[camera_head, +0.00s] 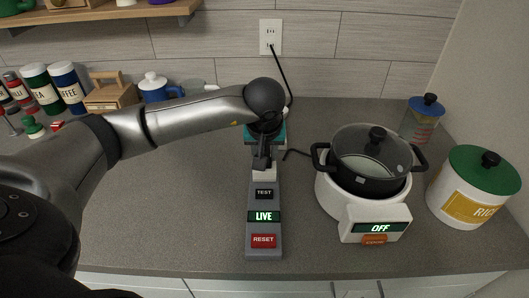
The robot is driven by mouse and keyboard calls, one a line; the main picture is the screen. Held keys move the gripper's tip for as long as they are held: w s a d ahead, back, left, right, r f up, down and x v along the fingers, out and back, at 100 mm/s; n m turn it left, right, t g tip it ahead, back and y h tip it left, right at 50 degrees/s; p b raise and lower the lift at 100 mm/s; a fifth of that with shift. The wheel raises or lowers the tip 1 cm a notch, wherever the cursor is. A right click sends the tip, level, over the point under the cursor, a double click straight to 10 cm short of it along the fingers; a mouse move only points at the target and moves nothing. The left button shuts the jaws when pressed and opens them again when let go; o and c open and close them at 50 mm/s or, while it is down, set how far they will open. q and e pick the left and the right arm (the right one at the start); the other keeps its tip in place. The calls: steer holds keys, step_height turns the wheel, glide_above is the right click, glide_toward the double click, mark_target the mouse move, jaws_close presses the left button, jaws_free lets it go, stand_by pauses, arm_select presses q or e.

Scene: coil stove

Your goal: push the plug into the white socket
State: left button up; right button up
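The white socket (264,174) is at the far end of a grey box (263,219) with a TEST button, a lit LIVE display and a red RESET button. My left gripper (262,162) points down at the socket's far edge and partly covers it. The plug cannot be made out; the gripper hides that spot. A black cord (299,153) runs from the hot plate toward the gripper. Whether the fingers are shut on a plug, and whether one is in the socket, I cannot tell. My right gripper is not in view.
A white hot plate (360,211) showing OFF carries a black lidded pot (370,160). A rice canister (473,187) stands at right. A teal block (279,135) is partly hidden behind my gripper. A wall outlet (270,37) has a black cord. The counter's left front is clear.

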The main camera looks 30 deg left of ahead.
arm_select(q)
steer(key=o, duration=0.4)
steer(key=shift+r, duration=0.1)
steer(key=shift+r, duration=0.15)
steer(key=p+v, duration=0.1)
steer(key=v, duration=1.1)
